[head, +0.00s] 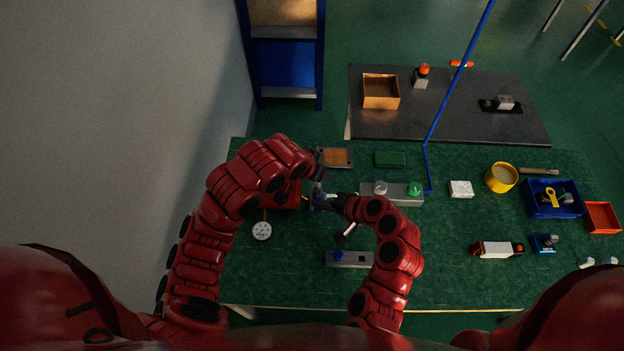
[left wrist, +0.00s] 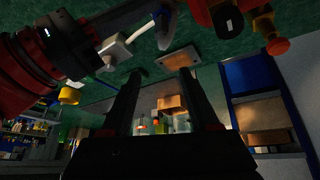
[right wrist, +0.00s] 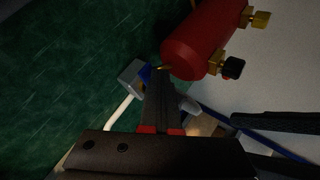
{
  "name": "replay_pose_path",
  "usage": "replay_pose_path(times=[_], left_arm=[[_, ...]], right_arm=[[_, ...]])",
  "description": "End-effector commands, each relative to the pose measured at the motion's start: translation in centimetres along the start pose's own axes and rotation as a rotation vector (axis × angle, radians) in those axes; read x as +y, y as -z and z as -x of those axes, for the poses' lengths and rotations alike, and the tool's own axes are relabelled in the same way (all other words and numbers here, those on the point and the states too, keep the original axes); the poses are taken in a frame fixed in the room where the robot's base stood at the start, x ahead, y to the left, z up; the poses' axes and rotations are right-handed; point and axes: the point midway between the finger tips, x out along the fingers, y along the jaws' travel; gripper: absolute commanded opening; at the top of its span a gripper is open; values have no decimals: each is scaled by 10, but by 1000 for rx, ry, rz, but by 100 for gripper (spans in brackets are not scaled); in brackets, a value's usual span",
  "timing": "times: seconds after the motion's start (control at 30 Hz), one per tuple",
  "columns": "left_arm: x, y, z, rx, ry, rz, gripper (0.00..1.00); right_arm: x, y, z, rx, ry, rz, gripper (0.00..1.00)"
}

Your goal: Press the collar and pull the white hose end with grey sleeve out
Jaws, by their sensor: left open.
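My left gripper (left wrist: 157,77) is open, with nothing between its two fingers in the left wrist view. In the head view its arm reaches over the red cylinder unit and its fingers are hard to make out. My right gripper (head: 330,201) is beside a small blue part (head: 318,198). In the right wrist view its dark fingers (right wrist: 160,78) lie close together near the blue part (right wrist: 146,72) and a grey block. What lies between them is hidden. A white hose (right wrist: 118,111) runs left of the fingers, and a light grey piece (right wrist: 189,104) shows to their right. The collar is not clearly visible.
A red cylinder (right wrist: 195,48) with brass fittings is close to my right fingers. A gauge (head: 261,231), a grey bar (head: 349,259) and a grey fixture with a green knob (head: 414,188) are on the green bench. A blue bin (head: 540,211) is farther right.

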Motion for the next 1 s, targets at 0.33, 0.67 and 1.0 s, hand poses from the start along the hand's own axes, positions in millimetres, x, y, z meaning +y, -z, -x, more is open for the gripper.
replay_pose_path(times=[0.33, 0.67, 1.0], left_arm=[[-1, -26, 3, -128, 47, -49, 61], [-1, -32, -23, -133, 44, -45, 61], [-6, -41, -88, -136, 48, -48, 61]], right_arm=[[0, 0, 0, 0, -1, 0, 0], [0, 0, 0, 0, -1, 0, 0], [0, 0, 0, 0, -1, 0, 0]])
